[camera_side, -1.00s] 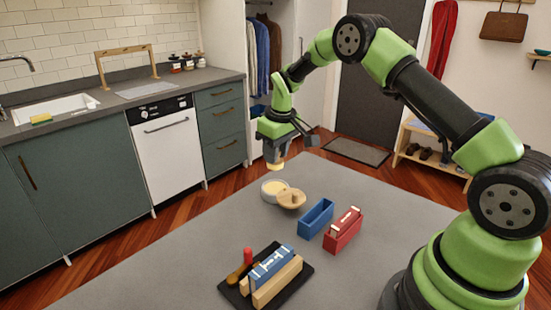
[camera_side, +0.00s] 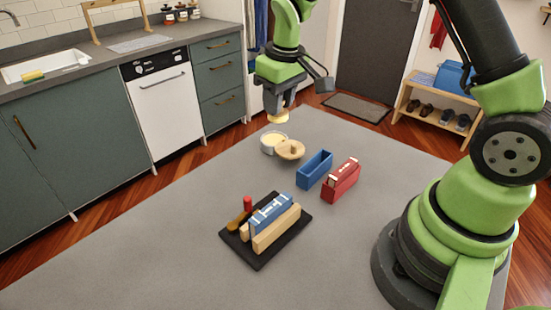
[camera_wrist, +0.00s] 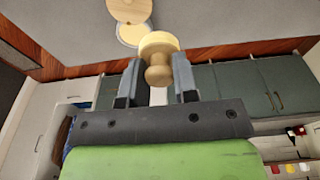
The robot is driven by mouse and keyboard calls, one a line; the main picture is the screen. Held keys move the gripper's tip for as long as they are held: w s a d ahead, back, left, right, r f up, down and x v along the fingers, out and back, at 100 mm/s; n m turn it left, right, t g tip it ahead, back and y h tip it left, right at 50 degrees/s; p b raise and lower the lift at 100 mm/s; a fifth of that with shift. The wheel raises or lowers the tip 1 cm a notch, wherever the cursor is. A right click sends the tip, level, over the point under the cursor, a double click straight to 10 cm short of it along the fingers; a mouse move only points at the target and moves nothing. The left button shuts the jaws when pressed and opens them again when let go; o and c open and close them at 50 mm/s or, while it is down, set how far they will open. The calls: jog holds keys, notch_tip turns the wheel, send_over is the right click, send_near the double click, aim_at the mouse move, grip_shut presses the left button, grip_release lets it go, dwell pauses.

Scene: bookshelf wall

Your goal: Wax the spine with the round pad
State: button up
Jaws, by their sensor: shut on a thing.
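My gripper (camera_side: 279,108) is shut on the round pad (camera_side: 279,118), a pale disc with a wooden knob. The pad also shows between the fingers in the wrist view (camera_wrist: 158,45). It hangs in the air above the wax tin (camera_side: 271,140), apart from it. The tin is open, with pale wax inside. Its wooden lid (camera_side: 291,150) leans or lies beside it; I cannot tell which. A blue book (camera_side: 271,213) with pale bands on its spine is held spine up between wooden blocks (camera_side: 277,229) on a black board (camera_side: 259,262).
An empty-looking blue case (camera_side: 315,170) and a red case (camera_side: 341,182) holding a red book stand right of the tin. A red-handled tool (camera_side: 247,204) and a brown item are at the board's left. The grey table's front left is clear.

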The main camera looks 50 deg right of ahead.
jog(key=s+a+r+n+y, duration=0.1)
jog(key=s+a+n, duration=0.8)
jog(key=s, duration=0.2)
jog(key=shift+w+a+f, duration=0.1)
jog(key=shift+a+f, duration=0.5)
jog(key=shift+f, duration=0.7)
jog(key=shift+s+a+f, duration=0.1)
jog(key=shift+a+f, duration=0.5)
jog(key=shift+f, duration=0.7)
jog(key=shift+w+a+f, duration=0.1)
jog(key=shift+a+f, duration=0.5)
jog(key=shift+f, duration=0.7)
jog(key=shift+w+a, duration=0.15)
jog(key=shift+a, duration=3.5)
jog(key=shift+s+d, duration=0.15)
jog(key=shift+d, duration=2.55)
jog(key=shift+s+d, duration=0.1)
jog(key=shift+d, duration=2.55)
jog(key=shift+r+y, duration=0.25)
jog(key=shift+y, duration=0.05)
notch_tip(320, 180, up, 8)
jog(key=shift+d+f, duration=0.15)
jog(key=shift+f, duration=0.05)
